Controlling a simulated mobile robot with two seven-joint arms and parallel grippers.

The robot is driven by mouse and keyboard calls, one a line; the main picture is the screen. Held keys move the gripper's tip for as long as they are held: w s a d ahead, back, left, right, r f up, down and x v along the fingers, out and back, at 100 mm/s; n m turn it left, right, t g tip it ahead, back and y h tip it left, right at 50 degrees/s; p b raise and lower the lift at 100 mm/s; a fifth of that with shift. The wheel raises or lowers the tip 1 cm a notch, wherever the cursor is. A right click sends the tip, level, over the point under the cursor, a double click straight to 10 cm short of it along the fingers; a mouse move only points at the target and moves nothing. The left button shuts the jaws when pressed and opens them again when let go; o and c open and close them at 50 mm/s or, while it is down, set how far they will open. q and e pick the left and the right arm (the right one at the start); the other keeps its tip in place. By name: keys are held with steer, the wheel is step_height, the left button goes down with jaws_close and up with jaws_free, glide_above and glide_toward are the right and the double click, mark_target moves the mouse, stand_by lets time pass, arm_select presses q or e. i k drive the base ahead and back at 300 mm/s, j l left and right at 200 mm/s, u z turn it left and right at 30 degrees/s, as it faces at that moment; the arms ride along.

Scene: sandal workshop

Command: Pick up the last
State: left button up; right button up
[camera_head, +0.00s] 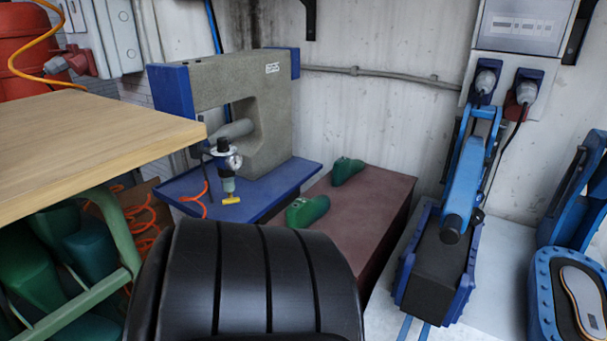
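Two green shoe lasts lie on top of a dark red-brown box in the camera_head view. The nearer last (307,211) lies near the box's left side, beside the blue base of a machine. The farther last (347,170) lies near the box's back end by the wall. More green lasts (85,247) are heaped in a green-framed rack under the wooden table at the left, partly hidden. Neither of my grippers is in view.
The red-brown box (375,200) has bare top around the lasts. A grey-and-blue press machine (265,120) stands behind left. A wooden tabletop (80,140) juts in at left. A blue machine (465,180) stands right of the box; another blue machine (545,290) is at the right edge.

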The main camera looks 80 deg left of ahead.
mark_target(302, 212)
steer(key=j+u, duration=0.15)
steer(key=u, duration=2.3)
